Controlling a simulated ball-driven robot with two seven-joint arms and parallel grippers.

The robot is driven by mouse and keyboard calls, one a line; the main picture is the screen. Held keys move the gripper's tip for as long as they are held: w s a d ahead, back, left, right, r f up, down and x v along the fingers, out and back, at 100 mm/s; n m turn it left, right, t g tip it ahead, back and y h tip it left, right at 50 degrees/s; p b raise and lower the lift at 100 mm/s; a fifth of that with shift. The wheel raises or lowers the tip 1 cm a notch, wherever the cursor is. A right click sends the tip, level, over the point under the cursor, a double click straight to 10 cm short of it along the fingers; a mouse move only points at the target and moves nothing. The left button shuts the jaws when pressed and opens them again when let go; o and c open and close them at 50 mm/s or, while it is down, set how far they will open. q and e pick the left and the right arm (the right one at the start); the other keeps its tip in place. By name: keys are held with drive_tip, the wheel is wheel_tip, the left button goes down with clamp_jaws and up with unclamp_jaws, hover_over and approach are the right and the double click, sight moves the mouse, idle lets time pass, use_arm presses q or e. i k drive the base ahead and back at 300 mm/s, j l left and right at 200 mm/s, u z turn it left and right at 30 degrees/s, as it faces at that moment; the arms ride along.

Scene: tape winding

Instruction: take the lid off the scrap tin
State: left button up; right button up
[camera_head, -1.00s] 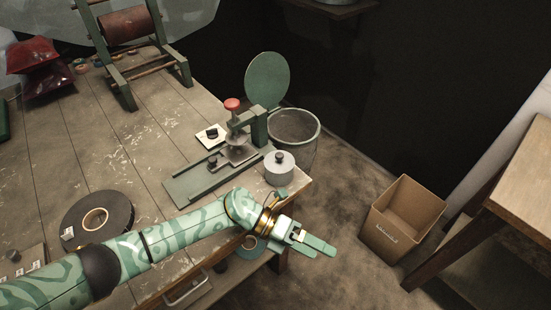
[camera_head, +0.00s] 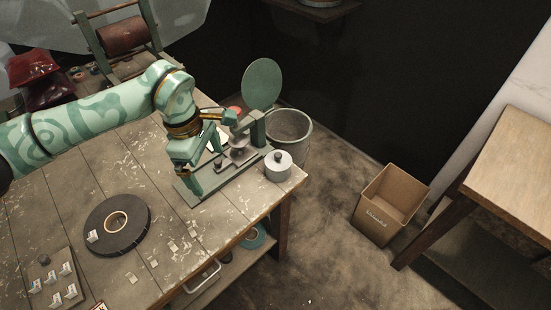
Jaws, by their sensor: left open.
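The scrap tin (camera_head: 279,171) is a small pale grey round tin near the right corner of the workbench. Its lid (camera_head: 279,159), with a dark knob on top, sits on it. My left gripper (camera_head: 205,178) is open and empty, with its fingers pointing down over the green clamp fixture, to the left of the tin and apart from it. The left arm comes in from the left above the bench and hides part of the fixture. My right gripper does not show.
The green fixture (camera_head: 233,165) with a red knob and an upright green disc (camera_head: 262,83) stand close to the tin. A round bin (camera_head: 290,126) stands behind the bench corner. A black tape roll (camera_head: 117,243) lies on the bench. A cardboard box (camera_head: 385,212) is on the floor.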

sight(277, 161)
drive_tip(key=i+l+u, duration=0.1)
drive_tip(key=l, duration=0.25)
drive_tip(key=i+l+u, duration=0.15)
drive_tip(key=i+l, duration=0.15)
drive_tip(key=i+l+u, duration=0.1)
drive_tip(key=l, duration=0.4)
drive_tip(key=i, duration=0.1)
